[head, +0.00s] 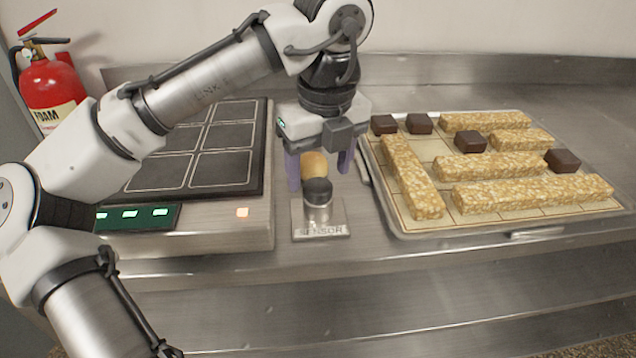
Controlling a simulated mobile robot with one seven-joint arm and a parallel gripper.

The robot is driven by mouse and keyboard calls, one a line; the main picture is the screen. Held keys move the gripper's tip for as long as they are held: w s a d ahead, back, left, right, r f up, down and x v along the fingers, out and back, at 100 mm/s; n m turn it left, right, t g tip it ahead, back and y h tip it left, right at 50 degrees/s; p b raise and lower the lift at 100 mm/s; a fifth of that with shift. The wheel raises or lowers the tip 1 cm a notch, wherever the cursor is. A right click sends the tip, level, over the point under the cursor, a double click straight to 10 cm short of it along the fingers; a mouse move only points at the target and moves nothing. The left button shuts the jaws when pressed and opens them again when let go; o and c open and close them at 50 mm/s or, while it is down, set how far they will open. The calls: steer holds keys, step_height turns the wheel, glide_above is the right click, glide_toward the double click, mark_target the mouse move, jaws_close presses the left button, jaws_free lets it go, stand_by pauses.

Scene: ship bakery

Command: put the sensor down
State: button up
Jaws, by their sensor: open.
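The sensor (318,200) is a small metal cylinder with a dark top. It stands upright on a square metal plate (336,231) labelled "SENSOR" on the steel counter. My gripper (320,180) is open, with its purple fingers pointing down just above and behind the sensor. The fingers look apart from the sensor, though the exact depth is hard to tell. A round tan object (314,165) shows between the fingers, behind the sensor's top; I cannot tell what it rests on.
A dark-topped unit with marked squares (221,168) and green lights stands on the left. A tray (415,233) of oat bars and dark brown blocks lies on the right. A fire extinguisher (52,88) stands at the far left. The counter's front strip is clear.

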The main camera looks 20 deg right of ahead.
mark_target(322, 188)
steer(key=r, duration=0.4)
steer(key=r+p, duration=0.1)
steer(key=r, duration=0.1)
steer(key=shift+s, duration=0.35)
stand_by(1.2)
